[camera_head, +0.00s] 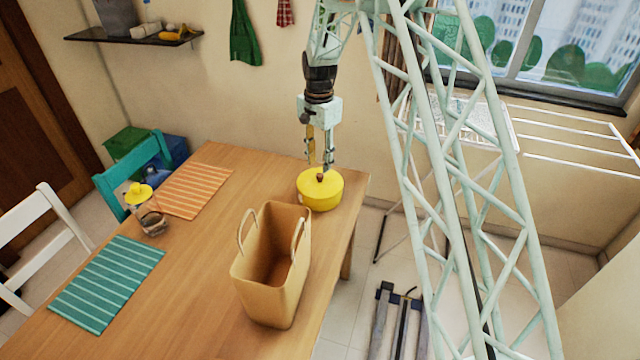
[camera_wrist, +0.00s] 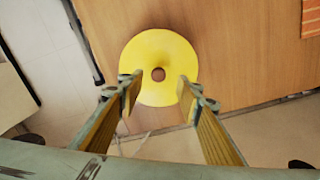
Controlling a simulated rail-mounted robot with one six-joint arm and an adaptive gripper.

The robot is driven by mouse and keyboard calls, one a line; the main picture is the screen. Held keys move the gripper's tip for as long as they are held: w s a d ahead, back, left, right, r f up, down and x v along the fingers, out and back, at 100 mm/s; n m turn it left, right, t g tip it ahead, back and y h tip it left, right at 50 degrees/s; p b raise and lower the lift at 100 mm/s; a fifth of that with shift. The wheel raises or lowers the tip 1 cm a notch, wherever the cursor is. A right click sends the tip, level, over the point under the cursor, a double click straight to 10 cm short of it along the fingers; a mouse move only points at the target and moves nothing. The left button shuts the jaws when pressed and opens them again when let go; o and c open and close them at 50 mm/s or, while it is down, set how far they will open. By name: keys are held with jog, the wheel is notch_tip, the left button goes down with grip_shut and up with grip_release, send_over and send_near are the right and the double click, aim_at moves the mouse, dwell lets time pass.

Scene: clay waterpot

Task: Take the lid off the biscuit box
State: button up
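The biscuit box (camera_head: 320,198) is a round yellow box with its yellow lid (camera_head: 312,180) on top, near the table's far right corner. The lid has a small brown knob (camera_head: 320,177) at its centre. In the wrist view the lid (camera_wrist: 150,50) is seen from above, with the knob (camera_wrist: 158,74) just beyond my fingertips. My gripper (camera_head: 320,166) points down over the lid, and the wrist view shows its two fingers (camera_wrist: 158,92) apart with nothing between them. I cannot tell exactly how high the tips are above the knob.
A tan basket (camera_head: 272,265) with two handles stands on the table in front of the box. A glass jar with a yellow top (camera_head: 150,210), a teal striped mat (camera_head: 107,283) and an orange striped mat (camera_head: 196,190) lie to the left. The table (camera_head: 195,290) between is clear.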

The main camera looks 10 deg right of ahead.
aim_at(320, 175)
jog(key=shift+f, duration=0.8)
jog(key=shift+s+d+f+b, duration=0.1)
jog(key=shift+f+b, duration=0.15)
jog(key=shift+f, duration=1.05)
jog(key=shift+d+f+b, duration=0.1)
jog(key=shift+f+b, duration=0.15)
jog(key=shift+f, duration=1.05)
jog(key=shift+a, duration=0.1)
jog(key=shift+c, duration=0.7)
jog(key=c, duration=0.8)
